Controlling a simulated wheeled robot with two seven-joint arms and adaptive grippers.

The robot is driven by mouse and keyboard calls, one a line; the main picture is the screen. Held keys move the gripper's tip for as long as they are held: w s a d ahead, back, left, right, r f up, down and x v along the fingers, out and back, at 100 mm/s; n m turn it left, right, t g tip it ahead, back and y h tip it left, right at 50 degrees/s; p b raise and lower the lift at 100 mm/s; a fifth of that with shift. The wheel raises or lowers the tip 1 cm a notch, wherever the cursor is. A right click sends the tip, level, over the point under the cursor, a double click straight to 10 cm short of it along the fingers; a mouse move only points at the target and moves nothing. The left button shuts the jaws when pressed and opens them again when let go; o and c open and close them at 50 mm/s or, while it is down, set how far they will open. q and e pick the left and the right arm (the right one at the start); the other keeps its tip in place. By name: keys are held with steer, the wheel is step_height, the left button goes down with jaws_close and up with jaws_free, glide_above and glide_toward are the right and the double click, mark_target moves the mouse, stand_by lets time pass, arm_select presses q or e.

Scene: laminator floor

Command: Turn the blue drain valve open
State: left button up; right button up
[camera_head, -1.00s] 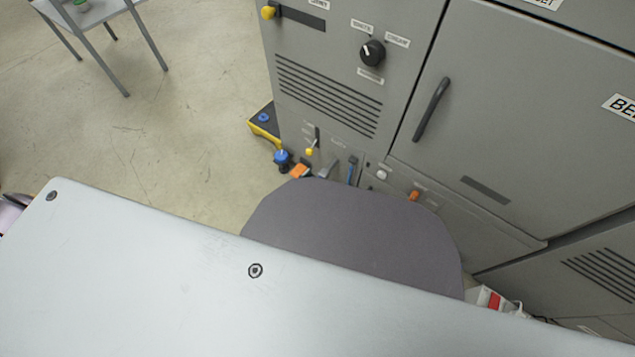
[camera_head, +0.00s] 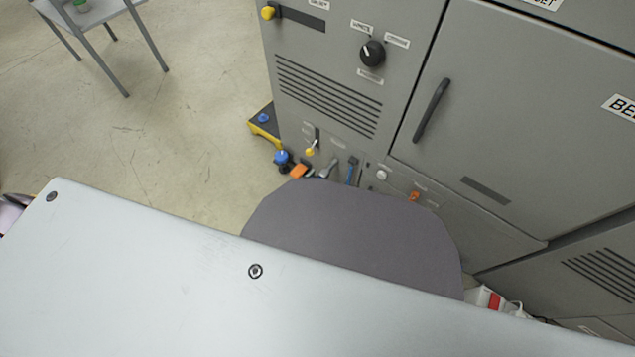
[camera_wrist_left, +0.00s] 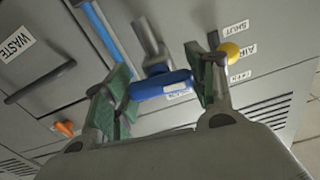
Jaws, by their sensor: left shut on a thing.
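A short blue valve handle (camera_wrist_left: 162,84) with a grey stem shows in the left wrist view, below the control panel. My left gripper (camera_wrist_left: 165,88) has its two green-padded fingers at either end of this handle and is shut on it. A longer blue lever (camera_wrist_left: 100,30) passes behind the left-hand finger. It also shows low on the cabinet in the head view (camera_head: 352,171). The label by the short handle is too small to read. In the head view I cannot make out my left gripper clearly. My right gripper is not in view.
A yellow-knobbed lever (camera_wrist_left: 230,50) is close beside the right-hand finger. An orange handle (camera_head: 413,196) and a white knob (camera_head: 381,174) sit right of the levers. A blue-topped fitting (camera_head: 282,157) and a yellow-black box (camera_head: 264,122) stand left.

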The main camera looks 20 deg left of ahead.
arm_select(q)
steer(key=m, duration=0.3)
steer(key=shift+m, duration=0.4)
steer(key=m, duration=0.4)
steer(key=m+b, duration=0.1)
steer(key=m, duration=0.3)
steer(key=shift+f+m, duration=0.1)
steer(key=shift+m, duration=0.2)
steer(key=shift+m+b, duration=0.35)
steer(key=shift+m, duration=1.75)
steer(key=o, duration=1)
steer(key=shift+o, duration=0.2)
steer(key=shift+s, duration=0.15)
steer(key=v, duration=1.1)
steer(key=shift+s+a, duration=0.15)
steer(key=shift+s, duration=0.2)
